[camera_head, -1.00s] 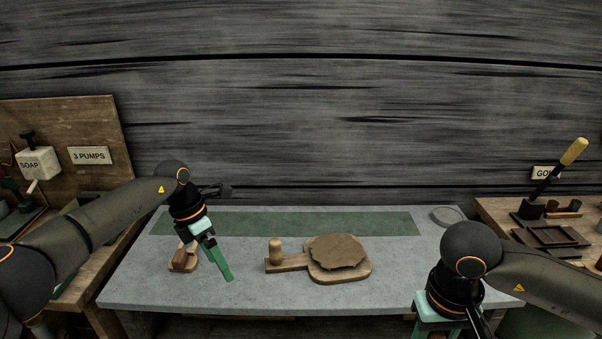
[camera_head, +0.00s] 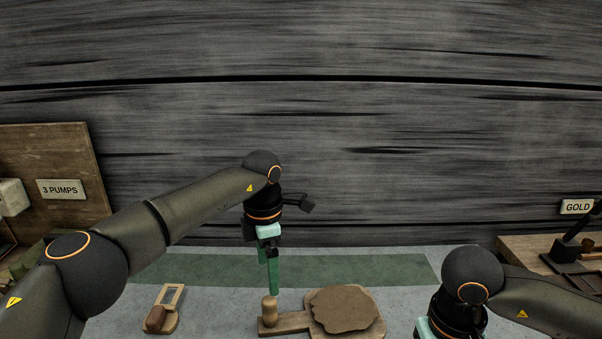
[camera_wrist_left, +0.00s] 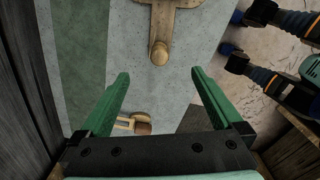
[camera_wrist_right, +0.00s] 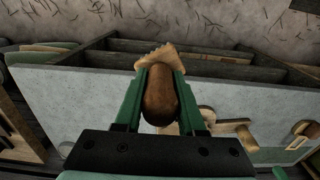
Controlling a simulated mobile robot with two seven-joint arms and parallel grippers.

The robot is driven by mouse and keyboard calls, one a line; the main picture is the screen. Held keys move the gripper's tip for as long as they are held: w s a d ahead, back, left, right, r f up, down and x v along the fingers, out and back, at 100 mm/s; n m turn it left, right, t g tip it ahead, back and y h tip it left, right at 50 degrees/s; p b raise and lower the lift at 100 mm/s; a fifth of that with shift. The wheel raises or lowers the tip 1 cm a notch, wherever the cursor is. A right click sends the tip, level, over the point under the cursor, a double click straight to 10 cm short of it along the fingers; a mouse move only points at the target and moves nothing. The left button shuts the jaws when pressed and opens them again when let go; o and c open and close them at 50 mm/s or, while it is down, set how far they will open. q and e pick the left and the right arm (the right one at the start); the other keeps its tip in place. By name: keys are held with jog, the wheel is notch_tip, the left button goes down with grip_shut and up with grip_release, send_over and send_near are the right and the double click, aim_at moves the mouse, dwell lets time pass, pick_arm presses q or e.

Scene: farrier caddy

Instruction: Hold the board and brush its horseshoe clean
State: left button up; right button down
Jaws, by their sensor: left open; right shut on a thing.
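The wooden board (camera_head: 290,322) lies on the grey bench with an upright knob (camera_head: 269,310) on its handle. A brown, lumpy crust (camera_head: 343,308) covers its round end; no horseshoe shows. My left gripper (camera_head: 273,290) points down just behind the knob. In the left wrist view it is open (camera_wrist_left: 160,73) and empty, with the knob (camera_wrist_left: 159,53) ahead of its fingertips, apart from them. My right gripper (camera_wrist_right: 160,85) is shut on the brown handle of a brush (camera_wrist_right: 160,100); a pale, jagged-edged part shows beyond it. In the head view its fingers are out of frame.
A small wooden holder (camera_head: 172,297) with a brown piece stands on the bench at left. A green strip (camera_head: 215,268) runs along the bench's back. Side tables stand left and right, with signs reading 3 PUMPS (camera_head: 61,189) and GOLD (camera_head: 577,206).

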aim_at(270, 299)
pick_arm(q)
notch_tip(270, 299, down, 10)
jog(key=b, duration=0.7)
jog(key=shift+r, duration=0.1)
pick_arm(e)
notch_tip(270, 299, down, 8)
jog(key=shift+w+r, duration=0.1)
pick_arm(q)
grip_shut()
dwell(0.5)
